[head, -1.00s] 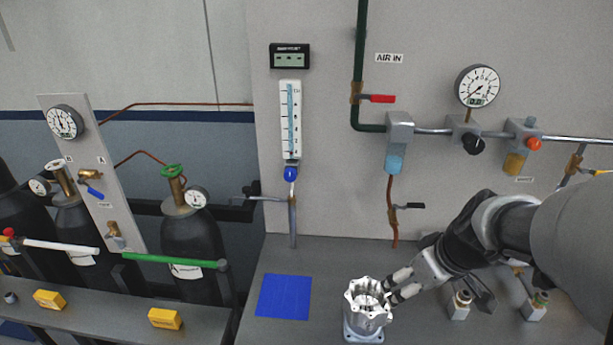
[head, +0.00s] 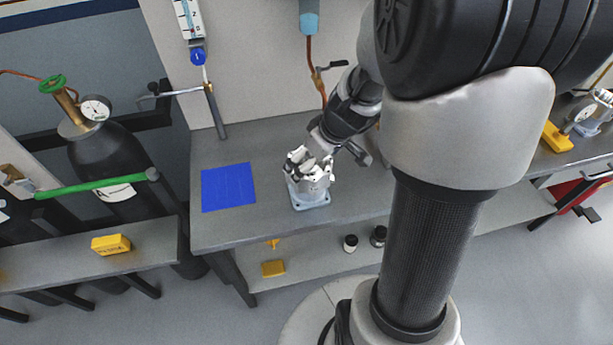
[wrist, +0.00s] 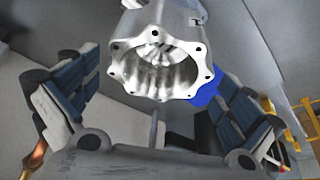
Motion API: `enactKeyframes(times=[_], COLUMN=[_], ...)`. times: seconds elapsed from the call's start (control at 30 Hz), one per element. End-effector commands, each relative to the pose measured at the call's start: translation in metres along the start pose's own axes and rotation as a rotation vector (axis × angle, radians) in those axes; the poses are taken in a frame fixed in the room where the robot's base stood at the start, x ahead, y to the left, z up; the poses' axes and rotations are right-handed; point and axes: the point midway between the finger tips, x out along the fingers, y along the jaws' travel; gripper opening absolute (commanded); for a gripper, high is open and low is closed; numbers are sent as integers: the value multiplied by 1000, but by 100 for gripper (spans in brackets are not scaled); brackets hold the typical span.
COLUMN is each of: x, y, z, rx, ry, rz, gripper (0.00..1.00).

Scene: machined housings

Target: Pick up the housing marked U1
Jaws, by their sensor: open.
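A silvery machined housing (head: 312,188) with a flanged rim and square base stands upright on the grey bench. In the wrist view the housing (wrist: 165,70) shows its open, scalloped bore and bolt holes between my two fingers. A small dark mark on its side is too small to read there. My gripper (head: 303,160) is open at the top of the housing, reaching in from the upper right. In the wrist view one finger pad is on each side, with a gap to the housing; contact is not visible. The fingers hide part of the rim in the head view.
A blue square mat (head: 228,187) lies left of the housing on the bench (head: 210,235). A lower shelf holds small bottles (head: 350,243) and a yellow block (head: 273,268).

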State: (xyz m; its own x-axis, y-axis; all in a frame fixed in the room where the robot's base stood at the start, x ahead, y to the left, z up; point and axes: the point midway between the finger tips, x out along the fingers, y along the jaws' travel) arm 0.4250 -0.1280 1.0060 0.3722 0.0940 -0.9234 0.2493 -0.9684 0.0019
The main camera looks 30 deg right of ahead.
Motion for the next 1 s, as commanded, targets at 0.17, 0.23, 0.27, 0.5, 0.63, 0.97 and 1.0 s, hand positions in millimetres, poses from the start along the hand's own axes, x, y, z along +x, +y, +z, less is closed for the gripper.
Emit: enactKeyframes(times=[0.17, 0.23, 0.27, 0.5, 0.63, 0.97, 1.0], x=[32, 40, 42, 46, 45, 45, 45], y=[0, 0, 0, 1, 1, 1, 1], z=[10, 9, 9, 8, 8, 8, 8], rx=[1, 2, 1, 1, 1, 1, 1], ry=[-3, -3, -2, -1, -1, -1, -1], rz=[-3, -3, -3, -1, -1, -1, -1], gripper=[100, 100, 100, 100, 96, 74, 71])
